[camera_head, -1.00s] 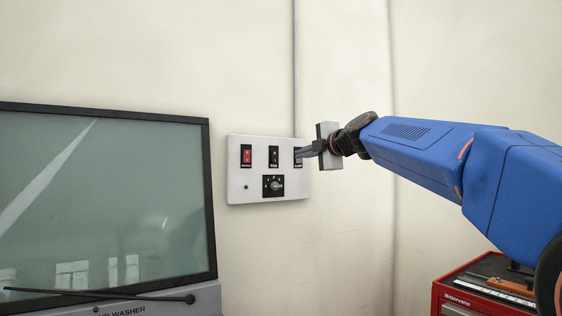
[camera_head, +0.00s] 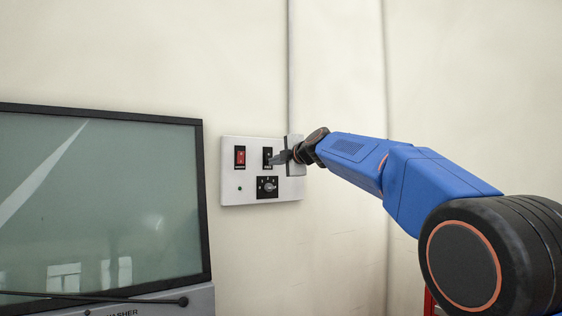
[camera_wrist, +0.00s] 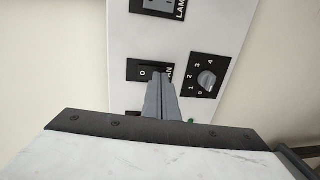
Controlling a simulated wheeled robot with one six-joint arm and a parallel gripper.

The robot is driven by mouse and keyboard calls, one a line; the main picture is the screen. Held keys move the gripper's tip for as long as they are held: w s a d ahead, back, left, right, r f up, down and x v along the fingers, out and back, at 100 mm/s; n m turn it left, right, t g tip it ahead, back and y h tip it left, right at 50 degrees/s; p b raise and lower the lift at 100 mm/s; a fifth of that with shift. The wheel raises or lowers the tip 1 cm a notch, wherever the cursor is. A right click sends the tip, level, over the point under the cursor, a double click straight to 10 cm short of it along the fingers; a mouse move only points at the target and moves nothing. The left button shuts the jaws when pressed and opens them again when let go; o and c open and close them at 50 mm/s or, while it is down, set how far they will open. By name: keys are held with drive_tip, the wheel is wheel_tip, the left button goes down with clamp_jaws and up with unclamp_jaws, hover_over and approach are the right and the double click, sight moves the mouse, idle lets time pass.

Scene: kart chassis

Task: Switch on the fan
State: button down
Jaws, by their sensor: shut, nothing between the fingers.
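The fan switch (camera_head: 267,154) is a small black rocker in the middle of the top row on a white wall panel (camera_head: 230,188). In the wrist view the fan switch (camera_wrist: 141,72) shows a "0" mark, and its label is partly covered by my fingers. My gripper (camera_head: 277,158) is shut and empty. Its tips are right at the fan switch, and in the wrist view my gripper (camera_wrist: 156,84) overlaps the switch's edge. I cannot tell whether they touch it.
A red switch (camera_head: 240,157) is left of the fan switch. A rotary knob (camera_head: 267,187) and a green light (camera_head: 239,188) are below. The lamp switch (camera_wrist: 158,6) shows in the wrist view. A washer cabinet with a glass window (camera_head: 95,200) stands at left.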

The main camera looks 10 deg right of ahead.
drive_tip(key=shift+w+a, duration=0.15)
drive_tip(key=shift+w, duration=0.3)
drive_tip(key=shift+w+f, duration=0.15)
idle(0.3)
